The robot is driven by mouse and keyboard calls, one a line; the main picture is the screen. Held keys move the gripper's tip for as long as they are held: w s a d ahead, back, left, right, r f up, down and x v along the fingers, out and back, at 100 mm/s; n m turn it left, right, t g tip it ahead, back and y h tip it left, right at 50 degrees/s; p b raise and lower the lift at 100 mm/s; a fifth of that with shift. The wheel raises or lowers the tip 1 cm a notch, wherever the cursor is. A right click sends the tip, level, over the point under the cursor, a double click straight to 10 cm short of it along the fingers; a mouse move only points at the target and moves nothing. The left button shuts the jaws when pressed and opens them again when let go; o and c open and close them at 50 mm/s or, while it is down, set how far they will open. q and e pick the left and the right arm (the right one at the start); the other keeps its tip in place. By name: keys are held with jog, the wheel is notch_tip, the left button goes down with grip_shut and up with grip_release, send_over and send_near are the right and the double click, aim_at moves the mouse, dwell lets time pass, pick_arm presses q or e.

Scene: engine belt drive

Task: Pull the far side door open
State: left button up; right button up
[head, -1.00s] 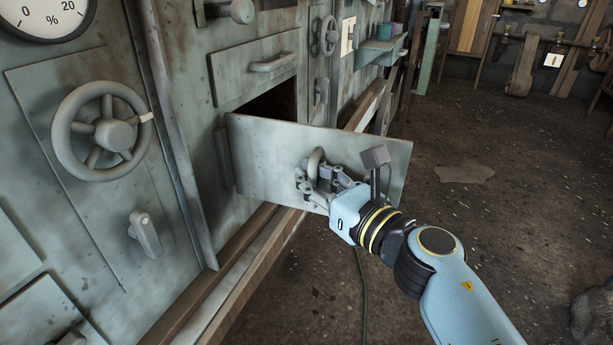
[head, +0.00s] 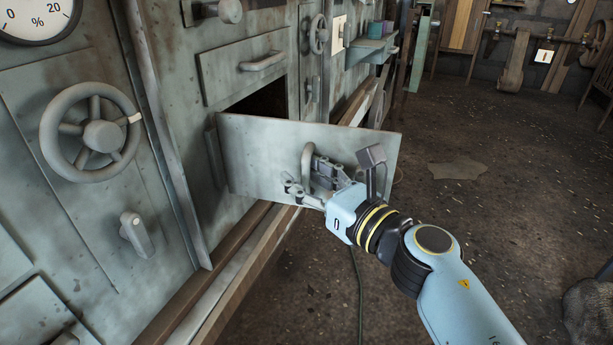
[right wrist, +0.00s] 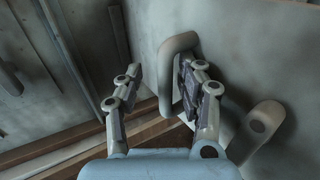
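The grey side door (head: 250,160) stands swung out from the dark opening (head: 262,101) in the machine wall, hinged at its left edge. Its looped handle (head: 306,158) is on the face toward me. My right gripper (head: 302,176) is at the handle with its fingers spread. In the right wrist view, the handle (right wrist: 166,75) lies between the fingers, close to the right one, with a clear gap to the left one. I cannot tell whether the right finger touches it. My left gripper is not in view.
The machine wall at left carries a handwheel (head: 92,133), a lever (head: 136,234) and a panel with a bar handle (head: 263,61). A wooden ledge (head: 225,285) runs along its foot. A thin cable (head: 359,285) hangs below my arm. The floor (head: 470,240) at right is open.

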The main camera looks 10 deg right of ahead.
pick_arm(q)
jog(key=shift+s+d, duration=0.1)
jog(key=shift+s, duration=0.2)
pick_arm(e)
jog(key=v, duration=1.1)
jog(key=shift+s+d, duration=0.2)
jog(key=shift+s, duration=0.15)
